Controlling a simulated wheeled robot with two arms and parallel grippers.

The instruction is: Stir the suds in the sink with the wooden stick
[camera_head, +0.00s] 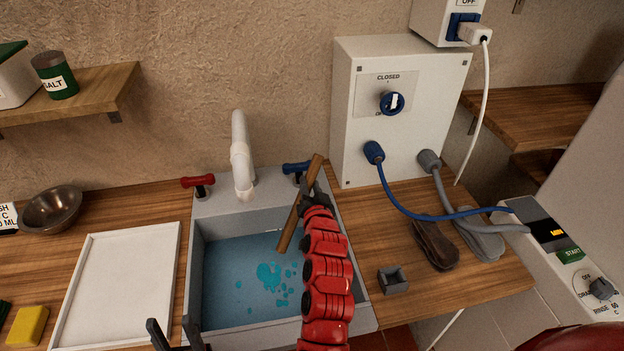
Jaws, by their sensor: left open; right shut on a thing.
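The wooden stick (292,222) is tilted, with its lower end over the blue water in the grey sink (195,265). I cannot tell whether its tip touches the water. My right gripper (306,190) is shut on the stick near its upper end, above the sink's back right part. My red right arm hides the sink's right side. The suds (268,277) show as teal patches on the water, left of that arm. My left gripper (174,337) is open and empty at the sink's front left corner; only its fingers show.
A white faucet (241,160) stands behind the sink between a red tap (198,183) and a blue tap (297,168). A white tray (122,283) and yellow sponge (28,326) lie left. A white box (395,110) with hoses stands back right. A small grey holder (392,281) sits right.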

